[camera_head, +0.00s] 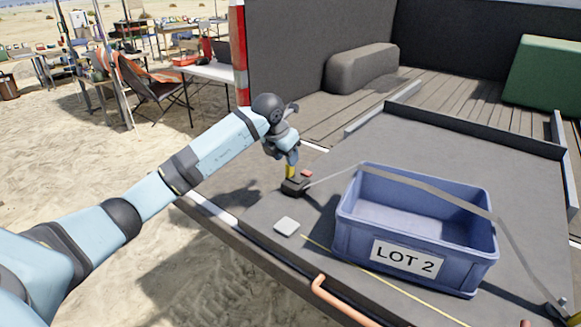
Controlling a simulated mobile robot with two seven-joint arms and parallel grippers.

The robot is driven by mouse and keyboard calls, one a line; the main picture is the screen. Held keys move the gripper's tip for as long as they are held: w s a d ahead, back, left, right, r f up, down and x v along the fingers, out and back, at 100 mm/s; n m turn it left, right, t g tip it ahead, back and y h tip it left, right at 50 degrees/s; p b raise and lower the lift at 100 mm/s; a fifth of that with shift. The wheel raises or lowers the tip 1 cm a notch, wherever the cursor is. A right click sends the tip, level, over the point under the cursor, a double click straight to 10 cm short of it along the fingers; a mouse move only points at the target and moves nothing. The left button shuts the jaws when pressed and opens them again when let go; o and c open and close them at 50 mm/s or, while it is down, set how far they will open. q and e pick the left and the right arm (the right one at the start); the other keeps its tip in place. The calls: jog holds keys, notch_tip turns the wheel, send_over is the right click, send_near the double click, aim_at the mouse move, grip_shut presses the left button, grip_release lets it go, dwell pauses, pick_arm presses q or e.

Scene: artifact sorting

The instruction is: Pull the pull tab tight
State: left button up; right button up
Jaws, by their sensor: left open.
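A small yellow tab (290,172), which looks like the pull tab, stands up beside a black buckle (295,187) on the grey truck bed. My left gripper (291,160) is open and points down right above the yellow tab; I cannot tell whether the fingers are around it or touching it. A grey strap (428,188) runs from the buckle over the blue crate (345,222) and down to the bed's right side. The crate carries a "LOT 2" label. My right gripper is not in view.
A small red piece (307,173) sits by the buckle. A pale square block (287,227) and a yellow line (385,283) lie in front of it. An orange handle (345,301) is at the front edge. Behind are a dark rounded box (362,69) and a green case (545,80).

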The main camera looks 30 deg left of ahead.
aim_at(290, 176)
pick_arm(q)
jog(key=x, duration=0.4)
jog(key=shift+w+f, duration=0.1)
jog(key=shift+f, duration=0.3)
grip_shut()
